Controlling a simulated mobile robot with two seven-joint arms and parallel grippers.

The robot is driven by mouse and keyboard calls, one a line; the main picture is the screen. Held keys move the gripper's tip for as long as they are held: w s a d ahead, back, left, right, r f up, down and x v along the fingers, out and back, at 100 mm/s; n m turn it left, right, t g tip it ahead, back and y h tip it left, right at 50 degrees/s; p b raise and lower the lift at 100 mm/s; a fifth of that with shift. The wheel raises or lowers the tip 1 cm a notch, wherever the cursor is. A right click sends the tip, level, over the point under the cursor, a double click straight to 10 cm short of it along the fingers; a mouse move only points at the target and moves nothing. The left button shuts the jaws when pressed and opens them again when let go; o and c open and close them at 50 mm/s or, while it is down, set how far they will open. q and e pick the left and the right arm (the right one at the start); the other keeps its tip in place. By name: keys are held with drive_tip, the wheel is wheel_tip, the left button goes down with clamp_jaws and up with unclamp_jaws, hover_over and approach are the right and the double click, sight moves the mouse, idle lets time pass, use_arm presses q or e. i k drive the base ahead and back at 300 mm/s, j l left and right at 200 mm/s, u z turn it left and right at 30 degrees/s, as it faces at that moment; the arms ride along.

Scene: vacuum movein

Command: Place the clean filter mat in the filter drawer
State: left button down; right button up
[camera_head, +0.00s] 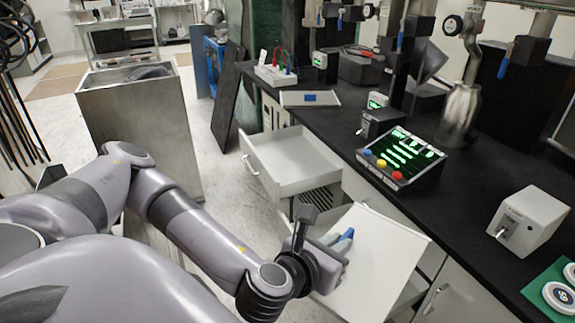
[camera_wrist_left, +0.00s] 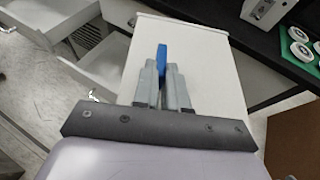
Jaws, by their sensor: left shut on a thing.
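My left gripper (camera_head: 345,240) is shut on a small blue piece (camera_wrist_left: 162,58), which shows between its fingertips in the left wrist view (camera_wrist_left: 163,70). A flat white panel (camera_head: 385,249) lies directly under the gripper and also fills the middle of the wrist view (camera_wrist_left: 205,75). The panel looks like the filter mat with the blue piece as its tab, but I cannot tell whether they are joined. An open white drawer (camera_head: 292,172) sticks out of the bench to the left of the panel. Another grey-white drawer edge (camera_head: 412,292) shows below the panel. My right gripper is out of view.
The black bench top (camera_head: 470,196) holds a control box (camera_head: 405,155) with green displays, a white box (camera_head: 528,220) and a green mat (camera_head: 548,290) with white discs. A tall grey bin (camera_head: 140,115) stands at the left. Floor shows between bin and drawers.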

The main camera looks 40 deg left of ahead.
sight(280, 156)
drive_tip(key=i+j+u, duration=0.35)
drive_tip(key=i+j, duration=0.15)
drive_tip(key=j, duration=0.15)
drive_tip(key=i+j+u, duration=0.1)
drive_tip(key=j, duration=0.25)
drive_tip(key=i+j+z, duration=0.15)
drive_tip(key=j+z, duration=0.15)
drive_tip(key=i+j+z, duration=0.1)
drive_tip(key=j+z, duration=0.15)
drive_tip(key=j, duration=0.15)
drive_tip(key=i+j, duration=0.1)
drive_tip(key=j, duration=0.55)
drive_tip(key=i, duration=0.05)
